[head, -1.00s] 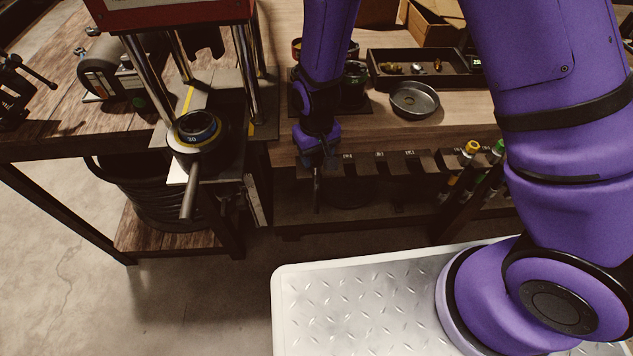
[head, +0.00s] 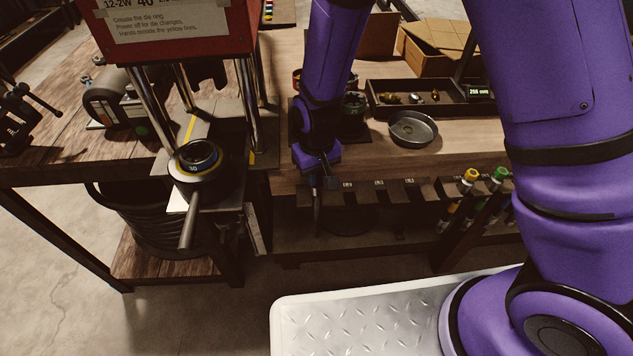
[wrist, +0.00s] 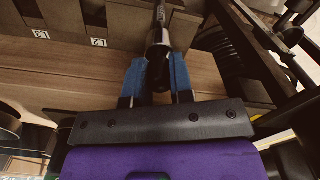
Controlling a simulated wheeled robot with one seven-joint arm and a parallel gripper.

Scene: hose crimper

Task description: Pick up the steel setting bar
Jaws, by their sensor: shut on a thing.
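The steel setting bar (wrist: 158,42) is a dark, slim rod with a thicker, shinier end in the wrist view. My gripper (wrist: 158,76) has its two blue fingers on either side of that thick end and is shut on it. In the head view my gripper (head: 326,178) is at the front edge of the bench, by the left end of the row of labelled holders. The bar (head: 317,208) shows below it there, roughly upright. My gripper partly hides the bar's upper part, and I cannot tell whether the bar still touches a holder.
The labelled holder row (head: 392,194) runs right along the bench front. The red crimper (head: 180,35) stands left, with a die ring (head: 199,157) and a handle (head: 188,230) sticking out frontward. A round dish (head: 413,128) and a parts tray (head: 392,108) lie behind. Yellow- and green-capped hoses (head: 470,176) stand right.

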